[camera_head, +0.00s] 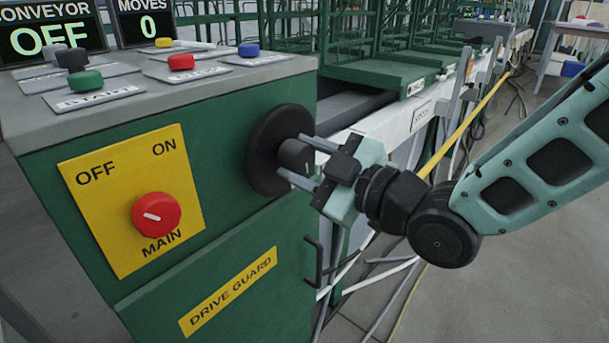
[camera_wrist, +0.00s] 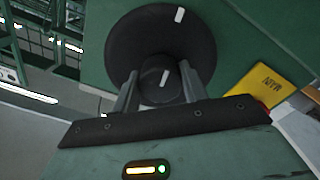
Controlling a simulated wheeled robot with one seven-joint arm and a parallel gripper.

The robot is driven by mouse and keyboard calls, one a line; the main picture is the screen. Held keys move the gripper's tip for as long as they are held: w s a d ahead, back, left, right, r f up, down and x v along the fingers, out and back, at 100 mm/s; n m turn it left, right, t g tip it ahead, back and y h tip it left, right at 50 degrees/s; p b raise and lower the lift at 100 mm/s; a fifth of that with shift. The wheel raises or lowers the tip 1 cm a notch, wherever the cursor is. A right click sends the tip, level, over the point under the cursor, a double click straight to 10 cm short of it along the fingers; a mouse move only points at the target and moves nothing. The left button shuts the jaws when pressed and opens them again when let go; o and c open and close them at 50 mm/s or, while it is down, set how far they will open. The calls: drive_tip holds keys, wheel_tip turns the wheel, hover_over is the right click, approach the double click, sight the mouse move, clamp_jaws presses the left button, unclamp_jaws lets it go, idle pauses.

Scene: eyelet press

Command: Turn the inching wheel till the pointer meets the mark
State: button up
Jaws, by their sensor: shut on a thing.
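The inching wheel is a black round disc (camera_head: 272,150) with a black hub knob (camera_head: 295,155) on the green cabinet's right-hand side. In the wrist view the disc (camera_wrist: 140,45) carries a white mark near its upper rim. The knob (camera_wrist: 158,92) has a short white line on its face. Both white strokes lean slightly right and look roughly in line; I cannot tell if they meet exactly. My gripper (camera_head: 300,160) is shut on the knob, one finger on each side.
A yellow panel (camera_head: 100,190) with a red MAIN switch (camera_head: 156,214) is left of the wheel. Coloured buttons sit on the cabinet top. The displays read conveyor OFF (camera_head: 50,37) and moves 0 (camera_head: 147,26). A black door handle (camera_head: 313,262) stands out below the wheel.

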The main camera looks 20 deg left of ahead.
drive_tip(key=shift+f+n+b, duration=0.1)
drive_tip(key=shift+n+b, duration=0.35)
drive_tip(key=shift+n, duration=0.15)
drive_tip(key=o, duration=1.4)
drive_tip(key=shift+d, duration=0.1)
